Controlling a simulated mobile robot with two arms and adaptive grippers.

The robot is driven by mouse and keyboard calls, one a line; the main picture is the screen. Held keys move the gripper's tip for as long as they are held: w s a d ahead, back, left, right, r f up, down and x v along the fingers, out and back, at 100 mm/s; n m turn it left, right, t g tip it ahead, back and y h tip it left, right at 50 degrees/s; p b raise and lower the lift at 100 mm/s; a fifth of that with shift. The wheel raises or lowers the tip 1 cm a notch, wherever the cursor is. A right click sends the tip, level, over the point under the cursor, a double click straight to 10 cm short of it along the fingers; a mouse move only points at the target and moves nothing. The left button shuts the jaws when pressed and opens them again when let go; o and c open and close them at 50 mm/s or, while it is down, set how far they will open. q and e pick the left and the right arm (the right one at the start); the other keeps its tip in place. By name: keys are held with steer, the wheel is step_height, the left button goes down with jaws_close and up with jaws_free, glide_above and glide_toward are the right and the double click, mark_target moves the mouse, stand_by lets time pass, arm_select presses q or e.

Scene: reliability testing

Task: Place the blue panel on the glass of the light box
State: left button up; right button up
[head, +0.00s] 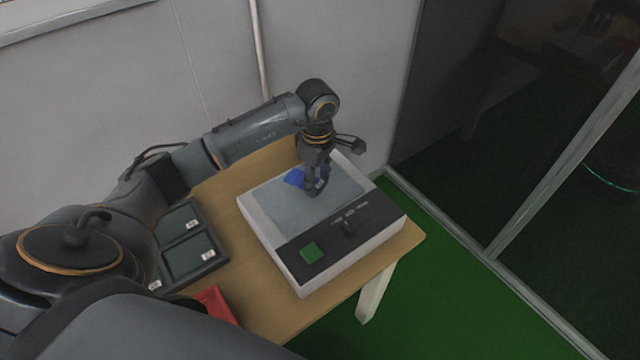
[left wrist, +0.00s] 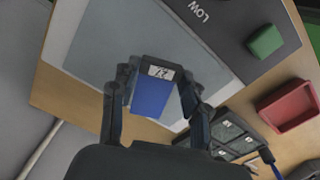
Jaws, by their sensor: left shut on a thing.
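The blue panel (head: 295,178) is over the glass (head: 290,213) of the white light box (head: 296,284). My left gripper (head: 314,190) points down over the glass and is shut on the panel. In the left wrist view the blue panel (left wrist: 151,98) sits between the two fingers, with a white label on its dark end; the glass (left wrist: 110,42) lies behind it. I cannot tell whether the panel touches the glass. My right gripper is not in view.
The light box has a dark control strip with a green button (head: 311,252) and a knob. A dark tray (head: 222,257) with labelled compartments and a red bin (head: 215,303) are on the wooden table (head: 265,318). A wall stands behind; a dark glass partition is at right.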

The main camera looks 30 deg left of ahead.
mark_target(320, 181)
arm_select(q)
steer(key=shift+w+d+f, duration=0.1)
steer(key=shift+w+f, duration=0.25)
steer(key=shift+f, duration=0.15)
step_height(320, 181, down, 2)
steer(key=shift+f+p, duration=0.1)
steer(key=shift+p, duration=0.7)
steer(key=shift+f, duration=0.45)
steer(key=shift+f, duration=0.15)
steer(key=o, duration=1)
steer(key=shift+o, duration=0.2)
